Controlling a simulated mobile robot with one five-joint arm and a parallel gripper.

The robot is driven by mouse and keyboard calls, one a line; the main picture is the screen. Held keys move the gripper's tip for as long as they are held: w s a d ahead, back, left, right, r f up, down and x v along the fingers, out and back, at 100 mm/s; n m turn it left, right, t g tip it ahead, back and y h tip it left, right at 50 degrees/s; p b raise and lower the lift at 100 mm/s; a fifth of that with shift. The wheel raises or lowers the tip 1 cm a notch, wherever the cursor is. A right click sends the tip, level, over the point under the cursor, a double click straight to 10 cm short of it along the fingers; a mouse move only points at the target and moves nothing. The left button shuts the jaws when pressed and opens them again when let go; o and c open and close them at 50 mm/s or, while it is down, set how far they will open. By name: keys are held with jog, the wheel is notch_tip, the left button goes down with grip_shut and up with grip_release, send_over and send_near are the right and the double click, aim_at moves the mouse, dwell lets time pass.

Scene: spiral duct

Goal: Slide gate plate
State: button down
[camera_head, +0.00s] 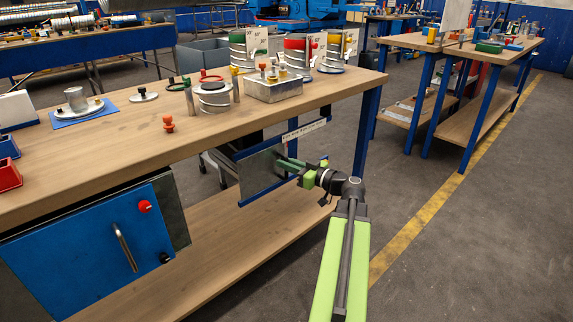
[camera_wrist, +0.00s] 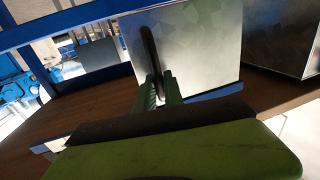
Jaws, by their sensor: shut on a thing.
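The gate plate (camera_head: 258,174) is a flat grey metal sheet standing upright below the bench top, near its right end, with a blue rail along its lower edge. In the wrist view the plate (camera_wrist: 205,45) fills the upper middle, with a mottled galvanised face. A dark upright bar handle (camera_wrist: 149,48) stands on that face. My gripper (camera_head: 281,164) reaches the plate from the right. In the wrist view my green gripper fingers (camera_wrist: 160,86) are closed around the lower part of the handle. The fingers hide the handle's lower end.
The wooden bench top (camera_head: 110,140) overhangs the plate and carries several jars and a metal box (camera_head: 272,88). A blue cabinet (camera_head: 90,250) hangs under it at left. A blue bench leg (camera_head: 367,140) stands right of my gripper. Open floor lies at right.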

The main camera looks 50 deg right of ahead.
dwell(0.8)
jog(key=d, duration=0.4)
jog(key=shift+s+d, duration=0.1)
jog(key=shift+s, duration=0.05)
jog(key=c, duration=1.5)
grip_release()
jog(key=shift+o, duration=0.2)
jog(key=s+d, duration=0.2)
jog(key=s, duration=1.5)
jog(key=shift+s, duration=0.2)
